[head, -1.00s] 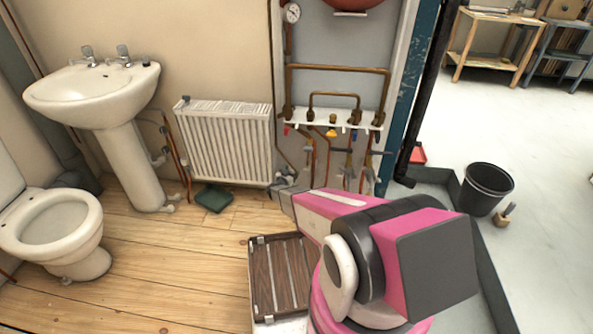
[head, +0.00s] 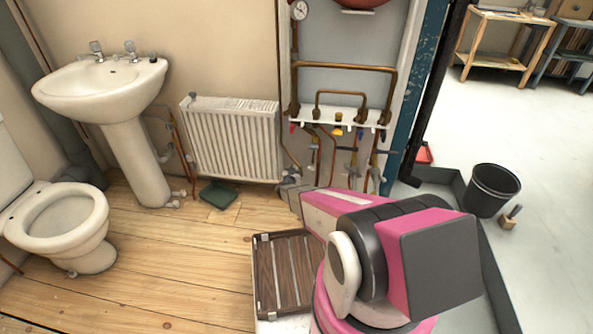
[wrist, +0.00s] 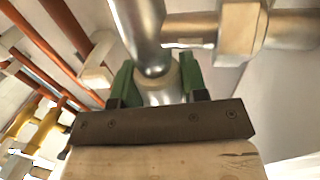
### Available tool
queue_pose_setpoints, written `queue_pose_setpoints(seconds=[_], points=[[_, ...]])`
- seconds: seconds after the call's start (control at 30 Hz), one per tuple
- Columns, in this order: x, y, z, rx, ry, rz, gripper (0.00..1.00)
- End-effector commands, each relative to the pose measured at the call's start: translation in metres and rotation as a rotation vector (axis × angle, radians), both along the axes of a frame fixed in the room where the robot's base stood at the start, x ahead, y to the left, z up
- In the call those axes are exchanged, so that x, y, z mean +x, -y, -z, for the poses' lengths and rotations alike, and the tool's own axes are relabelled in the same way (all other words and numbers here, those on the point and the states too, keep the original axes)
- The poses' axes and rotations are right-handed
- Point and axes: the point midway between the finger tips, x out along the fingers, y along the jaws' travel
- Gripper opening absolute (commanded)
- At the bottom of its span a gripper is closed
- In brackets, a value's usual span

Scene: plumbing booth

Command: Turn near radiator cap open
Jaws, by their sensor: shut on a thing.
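The white radiator (head: 233,142) hangs on the wall between the sink and the pipe panel. My gripper shows in the head view (head: 289,184) at the radiator's lower right corner, small and partly hidden by my pink arm. In the wrist view my gripper (wrist: 157,82) has its two green fingers on either side of a pale round radiator cap (wrist: 159,91), shut on it. A metal pipe (wrist: 143,35) meets the far side of the cap. The cap's turn angle cannot be told.
A silver pipe with a hex fitting (wrist: 241,28) runs close to the right of my gripper. Copper pipes (wrist: 66,25) lie to the left. A green object (head: 219,195) and a slatted wooden crate (head: 286,270) are on the floor. The floor before the sink (head: 100,90) is clear.

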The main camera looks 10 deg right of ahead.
Motion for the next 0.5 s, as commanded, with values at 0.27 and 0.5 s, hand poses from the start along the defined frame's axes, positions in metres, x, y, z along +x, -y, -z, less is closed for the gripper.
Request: queue_pose_setpoints(seconds=[0.27,0.5], points=[[-0.0009,0.0012,-0.0004,-0.001,-0.002,-0.198,0.16],[-0.0004,0.0006,-0.0001,0.000,-0.001,-0.343,0.16]])
